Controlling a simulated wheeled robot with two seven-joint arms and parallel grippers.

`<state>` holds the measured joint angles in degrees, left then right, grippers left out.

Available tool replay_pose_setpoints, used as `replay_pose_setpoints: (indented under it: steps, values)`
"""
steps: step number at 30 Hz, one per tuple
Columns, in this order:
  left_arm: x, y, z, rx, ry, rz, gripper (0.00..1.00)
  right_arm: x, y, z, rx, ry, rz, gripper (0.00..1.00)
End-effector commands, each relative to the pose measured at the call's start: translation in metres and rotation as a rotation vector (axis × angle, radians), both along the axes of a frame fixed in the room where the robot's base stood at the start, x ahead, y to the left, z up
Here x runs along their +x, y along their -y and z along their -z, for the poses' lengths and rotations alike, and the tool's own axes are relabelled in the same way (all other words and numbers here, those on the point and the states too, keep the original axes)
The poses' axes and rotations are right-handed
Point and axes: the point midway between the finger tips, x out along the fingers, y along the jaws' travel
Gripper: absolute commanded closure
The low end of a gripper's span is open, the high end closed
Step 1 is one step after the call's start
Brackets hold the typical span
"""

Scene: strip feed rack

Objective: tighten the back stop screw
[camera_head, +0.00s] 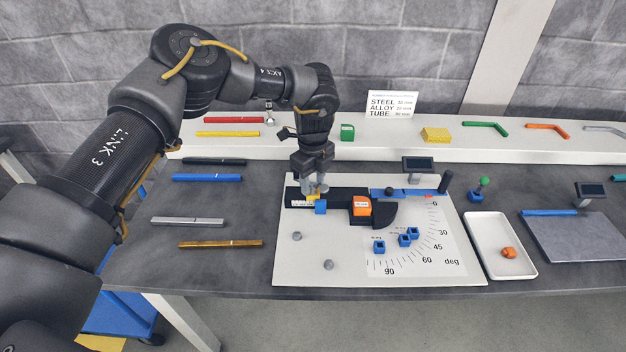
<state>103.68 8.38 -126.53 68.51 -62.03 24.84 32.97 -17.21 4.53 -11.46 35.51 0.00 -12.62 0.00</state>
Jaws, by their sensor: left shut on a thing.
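My left gripper (315,188) points down at the left end of the black bending fixture (338,196) on the white board. It is shut on the back stop screw, which is mostly hidden between the fingertips. The blue back stop block (320,208) shows just below the fingers, with a bit of yellow beside it. A white scale strip (301,203) lies just left of the block. I cannot tell how far the screw is turned. My right gripper is not in view.
The white board (340,268) carries an orange block (361,206), several small blue blocks and a degree scale. A white tray (483,265) with an orange piece stands to its right. Coloured strips lie on the left of the table. A small display (417,164) stands behind the fixture.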

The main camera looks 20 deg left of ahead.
Motion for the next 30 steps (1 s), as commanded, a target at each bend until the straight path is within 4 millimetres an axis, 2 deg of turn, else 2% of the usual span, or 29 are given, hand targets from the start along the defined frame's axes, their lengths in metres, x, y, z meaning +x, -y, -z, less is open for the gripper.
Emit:
replay_pose_setpoints:
  steps: [30]
  values:
    - [0.0015, 0.0, -0.0015, -0.001, 0.004, 0.961, 0.81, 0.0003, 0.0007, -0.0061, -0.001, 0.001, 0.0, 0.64]
